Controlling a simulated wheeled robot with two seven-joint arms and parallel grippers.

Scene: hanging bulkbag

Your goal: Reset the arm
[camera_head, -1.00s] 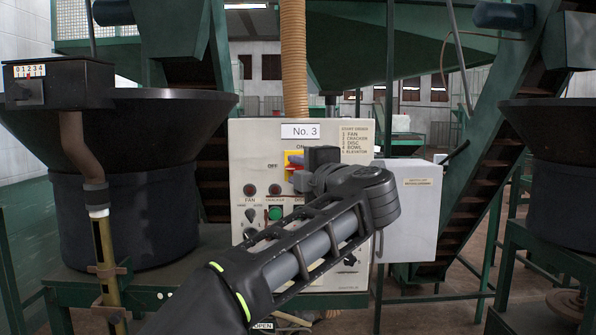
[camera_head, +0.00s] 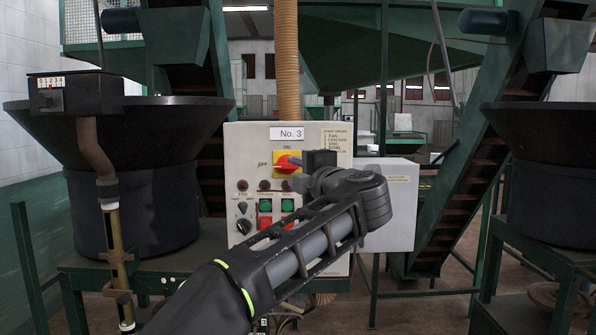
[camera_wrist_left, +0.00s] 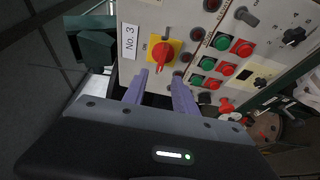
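My left gripper (camera_head: 295,182) is in front of the No. 3 control panel (camera_head: 237,140), beside the red rotary switch (camera_head: 287,161) on its yellow plate. In the left wrist view, its two purple fingers (camera_wrist_left: 160,82) are apart, with nothing visibly held. The red switch handle (camera_wrist_left: 160,55) shows just beyond the fingertips and points toward the OFF side. I cannot tell whether the fingers touch it. My left forearm covers the lower right of the panel in the head view. My right gripper is not in view.
A grey box (camera_head: 398,185) adjoins the panel on the right. A black hopper (camera_head: 140,205) stands left, and another (camera_head: 553,190) stands right. A ribbed hose (camera_head: 287,65) hangs above the panel. Green and red buttons (camera_head: 265,205) sit below the switch.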

